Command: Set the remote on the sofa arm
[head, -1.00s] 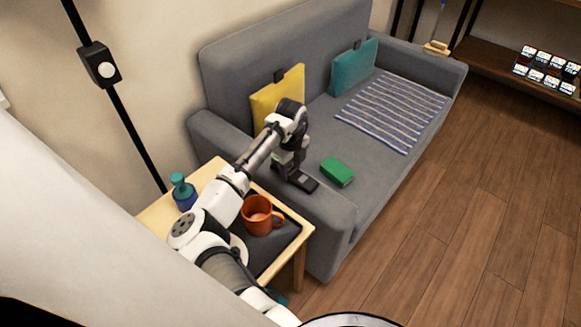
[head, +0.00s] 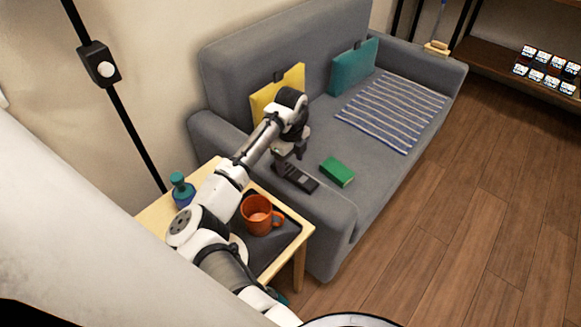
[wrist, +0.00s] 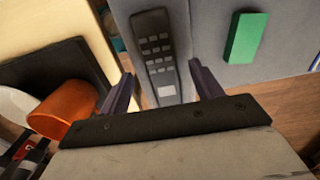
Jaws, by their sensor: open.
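The dark remote (head: 301,180) lies on the near arm (head: 318,215) of the grey sofa, with its buttons facing up. In the wrist view the remote (wrist: 158,55) lies lengthwise along the sofa arm (wrist: 180,20). My gripper (head: 290,157) is above the remote's far end in the head view. In the wrist view my gripper (wrist: 165,82) is open, with one finger on each side of the remote's lower part and gaps between. The gripper hides part of the remote in the head view.
A green block (head: 337,172) lies on the sofa seat beside the arm. A side table (head: 150,213) holds an orange mug (head: 257,213) on a dark tray (head: 276,245), and a blue-green bottle (head: 182,190). Yellow and teal cushions and a striped cloth (head: 392,110) are on the sofa.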

